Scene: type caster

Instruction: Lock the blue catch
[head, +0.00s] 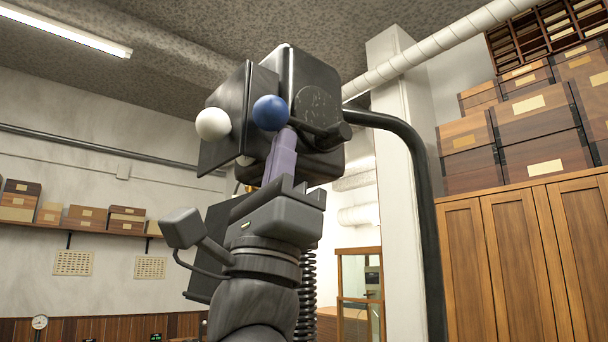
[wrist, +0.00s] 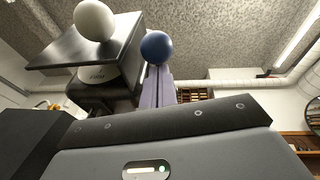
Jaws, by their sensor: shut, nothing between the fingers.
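The blue catch shows as a round blue knob (head: 270,113) on the dark machine, beside a dark rod. It also shows in the wrist view (wrist: 156,47). A white ball knob (head: 213,123) sits on a dark flat panel (head: 226,118) to its left; the wrist view shows this knob (wrist: 94,20) too. My gripper (head: 287,132) has purple fingers, shut and empty, pointing up just below and right of the blue knob. In the wrist view the fingertips (wrist: 158,70) lie right under the blue knob. I cannot tell whether they touch it.
The dark machine body (head: 305,90) stands behind my gripper, with a thick black bent tube (head: 415,160) to the right. Wooden cabinets (head: 520,255) with stacked boxes stand farther right. A shelf of boxes (head: 85,218) hangs on the left wall. Open air lies left of the panel.

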